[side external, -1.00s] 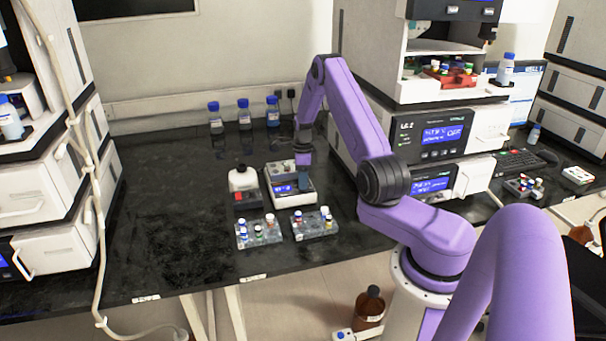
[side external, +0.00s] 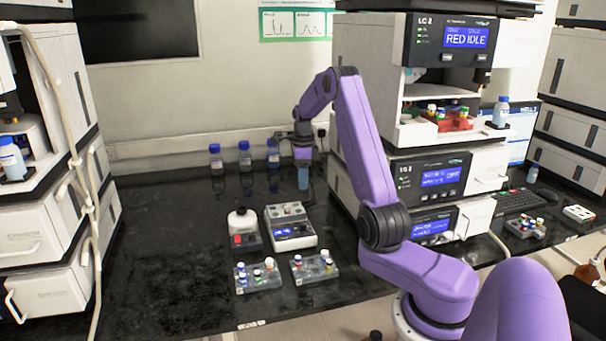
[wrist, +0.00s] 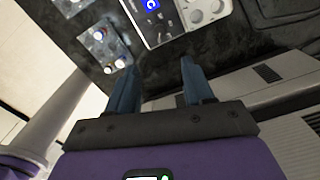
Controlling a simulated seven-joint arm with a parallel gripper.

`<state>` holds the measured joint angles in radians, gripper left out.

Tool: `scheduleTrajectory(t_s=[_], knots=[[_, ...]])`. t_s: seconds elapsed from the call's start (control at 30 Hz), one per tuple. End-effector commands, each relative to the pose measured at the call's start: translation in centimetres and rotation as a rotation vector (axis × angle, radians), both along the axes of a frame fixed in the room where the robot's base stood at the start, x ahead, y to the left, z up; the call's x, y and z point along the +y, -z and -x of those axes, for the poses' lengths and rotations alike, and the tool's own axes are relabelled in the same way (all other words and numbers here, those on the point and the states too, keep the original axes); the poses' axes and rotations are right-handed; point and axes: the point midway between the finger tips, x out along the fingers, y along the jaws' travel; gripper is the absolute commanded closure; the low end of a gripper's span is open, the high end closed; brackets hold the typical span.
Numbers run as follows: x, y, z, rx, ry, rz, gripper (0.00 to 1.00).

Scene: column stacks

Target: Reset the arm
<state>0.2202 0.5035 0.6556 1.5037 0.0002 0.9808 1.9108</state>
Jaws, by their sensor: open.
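My gripper (side external: 303,178) hangs above the black bench, behind and to the right of a small white device with a blue display (side external: 290,228). In the wrist view, the two blue fingers of my gripper (wrist: 158,88) are spread apart with nothing between them. The device (wrist: 165,20) and a vial rack (wrist: 103,45) show beyond the fingertips in that view.
Two clear racks with capped vials, one on the left (side external: 257,277) and one on the right (side external: 314,267), stand in front of the device. A white bottle on a dark base (side external: 243,226) is beside it. Several blue-capped bottles (side external: 245,157) line the wall. A stacked instrument (side external: 425,178) stands close on the right. The bench's left part is clear.

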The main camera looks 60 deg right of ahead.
Motion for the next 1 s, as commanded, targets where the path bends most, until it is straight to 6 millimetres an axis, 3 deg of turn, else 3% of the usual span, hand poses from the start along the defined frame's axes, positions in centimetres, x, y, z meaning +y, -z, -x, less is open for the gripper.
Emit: scheduleTrajectory(t_s=[0.13, 0.57, 0.73, 1.0], knots=[[0.0, -1.0, 0.0, 0.0, 0.0, 0.001, 0.48], [0.6, -1.2, -0.3, 0.0, -0.032, 0.0, 0.48], [4.5, -2.2, -2.0, -0.003, -0.243, 0.002, 0.48], [14.2, -4.2, -3.4, -0.005, -0.781, 0.006, 0.48]])
